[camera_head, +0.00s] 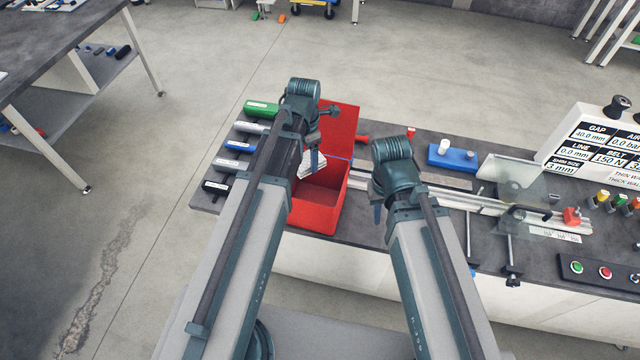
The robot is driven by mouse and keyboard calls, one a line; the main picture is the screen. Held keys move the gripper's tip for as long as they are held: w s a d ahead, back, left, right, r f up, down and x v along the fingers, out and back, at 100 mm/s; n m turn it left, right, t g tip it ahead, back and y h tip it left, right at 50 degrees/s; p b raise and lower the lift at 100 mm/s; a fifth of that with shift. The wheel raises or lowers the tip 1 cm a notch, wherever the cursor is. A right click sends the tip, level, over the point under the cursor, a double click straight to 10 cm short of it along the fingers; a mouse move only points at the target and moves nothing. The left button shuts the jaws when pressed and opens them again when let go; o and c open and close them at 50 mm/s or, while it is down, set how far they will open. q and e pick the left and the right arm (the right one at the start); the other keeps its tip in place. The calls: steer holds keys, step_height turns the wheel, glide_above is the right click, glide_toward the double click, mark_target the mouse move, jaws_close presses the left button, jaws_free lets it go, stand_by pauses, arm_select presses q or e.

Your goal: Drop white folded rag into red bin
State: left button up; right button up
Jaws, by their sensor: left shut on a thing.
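The red bin (316,212) stands open on the dark workbench, with its red lid (340,127) raised at the back. My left gripper (314,160) is over the bin's back left part, shut on the white folded rag (311,168). The rag shows only in part, at the bin's opening, beside the gripper fingers. My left arm hides the bin's left side. My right gripper (377,212) points down just right of the bin, and its fingers are mostly hidden by its wrist.
Several handled tools, among them a green one (261,108) and a black one (216,187), lie left of the bin. A blue block (453,158), a metal rail (470,200) and a control box (600,272) occupy the bench to the right.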

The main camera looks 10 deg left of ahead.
arm_select(q)
step_height(320, 180, down, 5)
steer(key=b, duration=0.4)
steer(key=shift+f+b, duration=0.1)
steer(key=shift+b, duration=0.2)
steer(key=o, duration=1.2)
steer(key=shift+r, duration=0.2)
step_height(320, 180, up, 14)
steer(key=p, duration=1.4)
steer(key=shift+f, duration=0.2)
